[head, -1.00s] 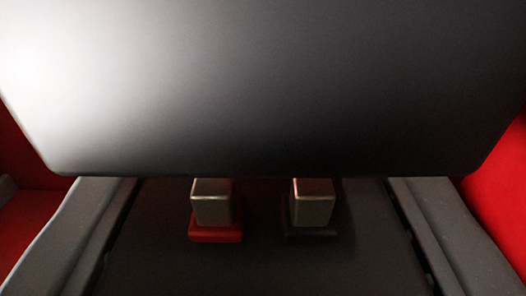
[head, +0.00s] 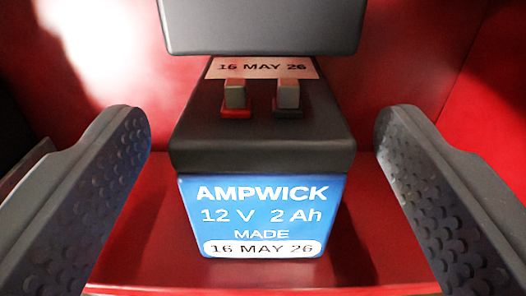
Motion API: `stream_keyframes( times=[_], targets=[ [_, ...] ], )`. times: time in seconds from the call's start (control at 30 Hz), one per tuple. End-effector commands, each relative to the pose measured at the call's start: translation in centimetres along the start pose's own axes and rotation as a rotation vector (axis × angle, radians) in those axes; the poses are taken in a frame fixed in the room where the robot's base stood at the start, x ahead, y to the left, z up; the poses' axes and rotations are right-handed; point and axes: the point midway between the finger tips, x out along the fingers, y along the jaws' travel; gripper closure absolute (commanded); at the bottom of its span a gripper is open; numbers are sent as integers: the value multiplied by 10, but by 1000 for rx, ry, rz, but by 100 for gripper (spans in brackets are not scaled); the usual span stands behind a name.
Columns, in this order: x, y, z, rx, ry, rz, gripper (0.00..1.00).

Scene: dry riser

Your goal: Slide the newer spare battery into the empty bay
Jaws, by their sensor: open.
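A battery (head: 262,190) with a black top and a blue front label stands upright in the middle of the head view. Its label reads AMPWICK, 12 V 2 Ah, MADE 16 MAY 26, and a tag on its top repeats 16 MAY 26. A red-based and a black-based terminal stand on its top. My gripper (head: 262,150) is open, with one finger on each side of the battery and a clear gap on both sides. No other battery and no empty bay can be made out.
The battery stands on a red floor (head: 130,250) with red walls (head: 400,60) behind and beside it. A dark grey block (head: 262,25) covers the top middle of the view, above the battery's back edge.

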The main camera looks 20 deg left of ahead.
Motion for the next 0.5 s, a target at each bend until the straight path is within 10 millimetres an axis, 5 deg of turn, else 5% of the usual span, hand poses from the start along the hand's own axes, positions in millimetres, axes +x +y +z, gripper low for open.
stream_keyframes(
  times=[0.5],
  targets=[
    [-78, 0, 0, 0, -2, 0, 27]
  ],
)
